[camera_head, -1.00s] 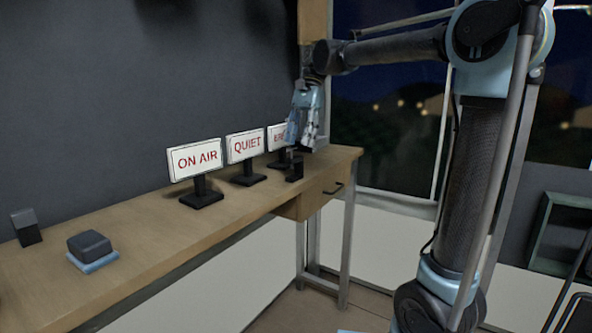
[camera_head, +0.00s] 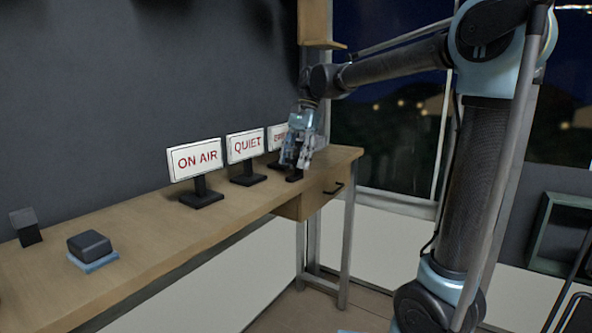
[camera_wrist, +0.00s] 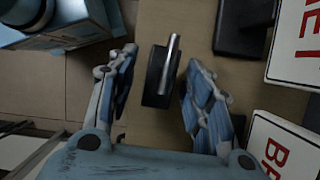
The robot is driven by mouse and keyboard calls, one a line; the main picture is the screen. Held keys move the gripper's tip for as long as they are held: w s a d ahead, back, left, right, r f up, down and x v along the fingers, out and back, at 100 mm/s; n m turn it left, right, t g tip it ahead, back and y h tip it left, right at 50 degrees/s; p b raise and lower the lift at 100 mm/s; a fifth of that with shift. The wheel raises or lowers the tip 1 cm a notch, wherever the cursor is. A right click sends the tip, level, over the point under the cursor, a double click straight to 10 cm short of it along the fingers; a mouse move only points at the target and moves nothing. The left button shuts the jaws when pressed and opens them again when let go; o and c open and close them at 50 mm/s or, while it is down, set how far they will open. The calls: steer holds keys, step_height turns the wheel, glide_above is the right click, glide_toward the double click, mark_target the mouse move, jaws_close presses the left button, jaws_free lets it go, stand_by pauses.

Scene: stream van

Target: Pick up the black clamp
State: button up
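The black clamp (camera_wrist: 157,82) is a small dark block with a silvery bar along its top. It stands on the wooden desk near its right end, and its base shows in the head view (camera_head: 294,177) under my gripper. My gripper (camera_head: 296,162) points down over it. In the wrist view my gripper (camera_wrist: 160,78) is open, with one finger on each side of the clamp and a gap to both. The fingers hide most of the clamp in the head view.
Signs stand close by on the desk: ON AIR (camera_head: 195,158), QUIET (camera_head: 246,145) and a partly hidden one (camera_head: 276,137), which shows near the right finger in the wrist view (camera_wrist: 282,145). A dark block on a blue pad (camera_head: 90,246) sits at the left.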

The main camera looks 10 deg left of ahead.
jaws_close()
